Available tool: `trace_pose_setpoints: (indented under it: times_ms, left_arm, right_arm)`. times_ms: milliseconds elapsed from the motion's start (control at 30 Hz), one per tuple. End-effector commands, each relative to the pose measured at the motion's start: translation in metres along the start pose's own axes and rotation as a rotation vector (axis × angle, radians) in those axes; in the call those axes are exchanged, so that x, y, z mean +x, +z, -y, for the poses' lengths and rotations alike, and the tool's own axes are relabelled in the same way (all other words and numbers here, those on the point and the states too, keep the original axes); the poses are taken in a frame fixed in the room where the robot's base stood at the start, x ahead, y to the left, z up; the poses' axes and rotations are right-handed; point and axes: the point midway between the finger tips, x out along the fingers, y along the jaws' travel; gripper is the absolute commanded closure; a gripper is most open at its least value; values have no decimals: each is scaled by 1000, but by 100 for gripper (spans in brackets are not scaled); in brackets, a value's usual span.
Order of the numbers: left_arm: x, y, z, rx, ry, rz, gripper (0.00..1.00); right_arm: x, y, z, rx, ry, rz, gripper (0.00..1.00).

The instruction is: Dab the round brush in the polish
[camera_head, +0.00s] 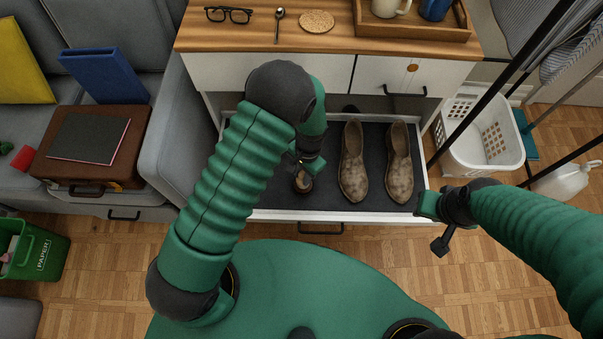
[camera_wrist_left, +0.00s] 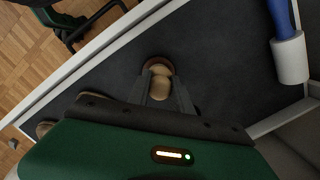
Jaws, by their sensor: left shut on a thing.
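My left gripper (camera_head: 304,168) is low over the drawer, left of the shoes. In the left wrist view its two fingers (camera_wrist_left: 160,90) are shut on the wooden handle of the round brush (camera_wrist_left: 161,86). A round brown shape (camera_wrist_left: 157,64) shows around and beyond the handle; I cannot tell whether it is the brush head or the polish. No polish tin can be made out clearly. In the head view the brush (camera_head: 302,183) is a small brown and tan round under the gripper. My right gripper (camera_head: 428,205) is by the drawer's front right corner; its jaws are unclear.
A pair of mottled brown shoes (camera_head: 353,170) stands in the open drawer (camera_head: 270,216) on a dark liner. A blue-handled white roller (camera_wrist_left: 290,62) lies in the drawer. The wooden desktop (camera_head: 345,43) is above. A white basket (camera_head: 480,135) stands to the right.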

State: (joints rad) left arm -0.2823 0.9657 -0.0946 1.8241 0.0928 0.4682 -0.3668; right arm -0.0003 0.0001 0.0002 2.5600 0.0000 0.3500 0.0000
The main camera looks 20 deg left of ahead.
Motion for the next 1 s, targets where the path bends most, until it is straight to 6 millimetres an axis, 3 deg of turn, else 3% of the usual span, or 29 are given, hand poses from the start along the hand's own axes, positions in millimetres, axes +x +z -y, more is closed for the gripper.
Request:
trace_pose_setpoints:
  times_ms: [1000]
  left_arm:
    - [7, 0, 2, 0, 3, -1, 100]
  right_arm:
    - [3, 1, 0, 1, 0, 0, 69]
